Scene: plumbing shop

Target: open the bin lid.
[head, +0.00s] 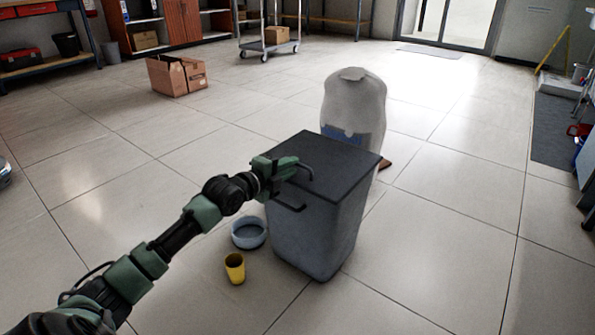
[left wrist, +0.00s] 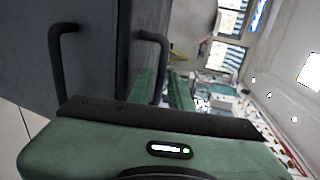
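The bin (head: 315,235) is a grey box standing upright on the floor, with a flat dark lid (head: 335,150) lying closed on top. A dark lid handle (head: 307,170) sticks out at the lid's front edge, and a second handle (head: 290,206) is on the bin's front below it. My left gripper (head: 288,168) is at the lid's front edge. In the left wrist view its green fingers stand close together on both sides of the lid handle (left wrist: 157,50), apparently shut on it. The lower handle (left wrist: 63,55) is left of them, free. My right gripper is not in view.
A pale blue bowl (head: 249,233) and a yellow cup (head: 235,268) are on the floor left of the bin. A whitish sack (head: 353,100) stands just behind it. A cardboard box (head: 177,76) is farther back. Floor right of the bin is clear.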

